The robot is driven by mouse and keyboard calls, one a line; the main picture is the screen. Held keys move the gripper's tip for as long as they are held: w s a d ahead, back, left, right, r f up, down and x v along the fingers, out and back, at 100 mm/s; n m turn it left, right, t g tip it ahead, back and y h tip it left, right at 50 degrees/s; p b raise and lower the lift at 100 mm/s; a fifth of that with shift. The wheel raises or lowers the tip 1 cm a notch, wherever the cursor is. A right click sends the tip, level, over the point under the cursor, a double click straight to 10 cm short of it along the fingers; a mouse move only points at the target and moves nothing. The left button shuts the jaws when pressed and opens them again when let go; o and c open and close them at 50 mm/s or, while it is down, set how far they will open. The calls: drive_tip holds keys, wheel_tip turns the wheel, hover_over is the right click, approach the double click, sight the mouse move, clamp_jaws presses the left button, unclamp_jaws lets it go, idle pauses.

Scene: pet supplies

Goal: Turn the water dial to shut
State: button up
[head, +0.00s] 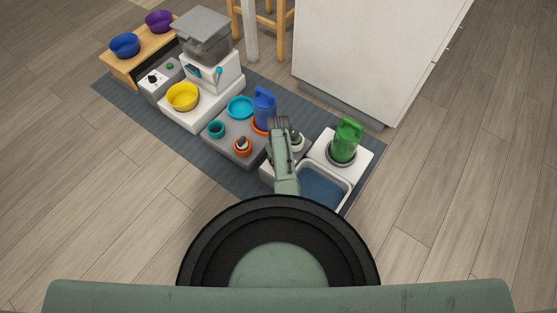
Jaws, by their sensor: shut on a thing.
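My gripper (278,124) is at the far end of my green arm, over the mat between the blue bottle and the green jug. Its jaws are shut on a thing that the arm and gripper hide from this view. A green jug (347,137) stands upright on a white water unit (325,147) to the right of my gripper. A small dark and white part (297,141) shows just right of my arm, beside this unit. I cannot tell whether it is the water dial or how the dial is turned.
A basin of water (322,187) lies right of my arm. Left are a blue bottle (264,104), teal bowls (240,107), an orange dish (243,148), a yellow bowl (183,96), a feeder (205,68) and a grey box with a black dial (152,79). A white cabinet (365,60) stands behind.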

drive_tip(key=o, duration=1.2)
drive_tip(key=shift+c, duration=0.2)
wheel_tip(320, 180, up, 12)
